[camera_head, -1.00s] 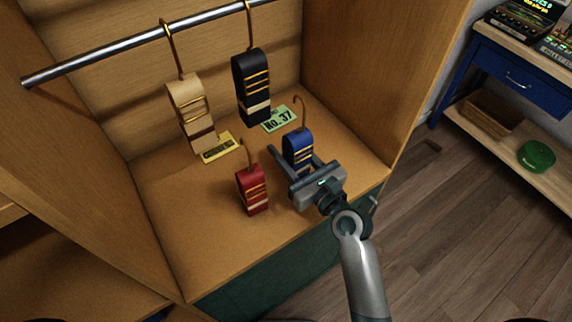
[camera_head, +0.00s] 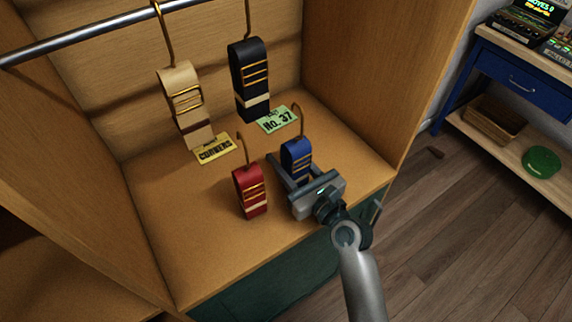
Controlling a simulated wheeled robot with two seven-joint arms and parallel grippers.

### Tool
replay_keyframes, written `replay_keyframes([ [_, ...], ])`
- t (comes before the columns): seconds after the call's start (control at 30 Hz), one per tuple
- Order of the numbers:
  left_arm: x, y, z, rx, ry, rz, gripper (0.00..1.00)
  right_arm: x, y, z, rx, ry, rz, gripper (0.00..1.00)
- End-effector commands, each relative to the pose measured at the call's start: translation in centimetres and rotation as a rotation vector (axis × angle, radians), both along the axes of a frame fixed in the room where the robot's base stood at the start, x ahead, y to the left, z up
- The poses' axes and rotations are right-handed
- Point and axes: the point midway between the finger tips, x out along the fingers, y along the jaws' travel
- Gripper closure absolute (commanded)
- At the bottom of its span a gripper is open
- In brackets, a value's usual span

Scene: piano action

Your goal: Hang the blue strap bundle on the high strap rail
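The blue strap bundle (camera_head: 297,154), with gold bands and a brass hook on top, stands upright on the cabinet's wooden floor at the right. My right gripper (camera_head: 294,164) is low at the front of it, with its fingers apart. The left finger lies to the left of the bundle with a visible gap. The right finger is partly hidden, so contact there cannot be told. The high strap rail (camera_head: 100,32) is a steel bar crossing the upper left. A cream bundle (camera_head: 184,105) and a black bundle (camera_head: 250,80) hang by hooks. My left gripper is out of view.
A red bundle (camera_head: 250,190) stands just left of my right gripper. A yellow card (camera_head: 214,149) and a green card (camera_head: 278,120) lie on the floor behind. The cabinet's right side wall (camera_head: 375,70) is close. The cabinet floor's left part is clear.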

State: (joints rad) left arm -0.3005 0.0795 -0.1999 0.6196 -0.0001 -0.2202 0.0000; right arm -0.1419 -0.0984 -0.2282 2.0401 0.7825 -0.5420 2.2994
Motion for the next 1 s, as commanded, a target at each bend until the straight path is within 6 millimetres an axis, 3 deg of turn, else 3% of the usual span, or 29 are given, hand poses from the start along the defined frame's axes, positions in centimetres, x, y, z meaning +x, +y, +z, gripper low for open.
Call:
replay_keyframes([
  [0.53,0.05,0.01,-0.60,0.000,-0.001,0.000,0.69,0.01,0.01,-0.61,0.001,-0.001,0.000,0.89],
  [0.57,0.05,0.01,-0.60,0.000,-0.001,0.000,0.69,0.00,0.00,-0.67,0.000,0.000,0.000,0.59],
  [0.63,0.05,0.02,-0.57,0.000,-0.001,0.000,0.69,0.00,0.00,-0.62,0.000,-0.001,0.000,0.42],
  [1.0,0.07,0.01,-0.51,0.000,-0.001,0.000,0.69,0.01,0.01,-0.43,0.001,-0.001,0.000,0.42],
])
